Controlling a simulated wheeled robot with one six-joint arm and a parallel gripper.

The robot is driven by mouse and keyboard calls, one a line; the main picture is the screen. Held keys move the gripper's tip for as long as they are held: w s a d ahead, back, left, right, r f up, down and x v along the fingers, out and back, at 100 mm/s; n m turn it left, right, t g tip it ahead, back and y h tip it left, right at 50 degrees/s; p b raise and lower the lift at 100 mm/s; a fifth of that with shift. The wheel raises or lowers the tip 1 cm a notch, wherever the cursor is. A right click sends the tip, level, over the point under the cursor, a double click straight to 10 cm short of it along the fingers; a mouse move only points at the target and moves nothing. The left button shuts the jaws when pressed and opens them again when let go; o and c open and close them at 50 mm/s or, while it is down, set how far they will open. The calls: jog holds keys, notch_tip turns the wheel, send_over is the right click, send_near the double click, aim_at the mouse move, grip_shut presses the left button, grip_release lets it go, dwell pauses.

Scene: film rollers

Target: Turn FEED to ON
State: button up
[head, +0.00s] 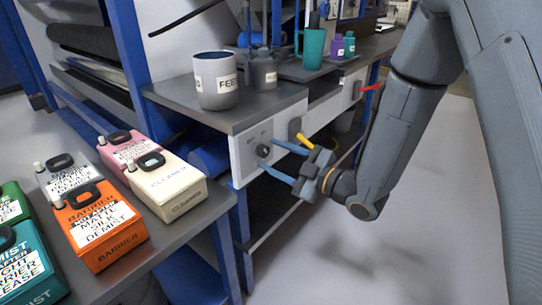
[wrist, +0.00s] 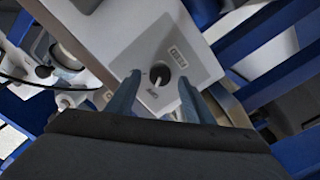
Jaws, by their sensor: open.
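The FEED switch is a dark round knob (head: 263,150) on a light grey panel (head: 246,158) at the front of the bench. In the wrist view the knob (wrist: 160,74) has a white pointer directed down and slightly left, towards a small mark too blurred to read surely. In the wrist view the fingers of my gripper (wrist: 159,80) lie on either side of the knob, with a gap at each side; contact does not show.
A yellow lever (head: 305,139) sits just right of the knob, and a red lever (head: 370,88) farther right. Cleaner and barrier containers (head: 168,188) crowd the left table. Open floor lies at the right.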

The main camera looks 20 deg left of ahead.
jog(key=shift+w+a, duration=0.25)
jog(key=shift+a, duration=0.4)
jog(key=c, duration=1.1)
jog(key=shift+o, duration=0.2)
jog(key=shift+r+m+p, duration=0.1)
jog(key=shift+m+p, duration=0.2)
jog(key=shift+m, duration=0.1)
jog(key=m+p, duration=0.3)
jog(key=m, duration=0.2)
jog(key=shift+m+p, duration=0.3)
jog(key=shift+p, duration=0.05)
jog(key=m+p, duration=0.3)
jog(key=m, duration=0.2)
jog(key=shift+w, duration=0.1)
jog(key=shift+m, duration=0.4)
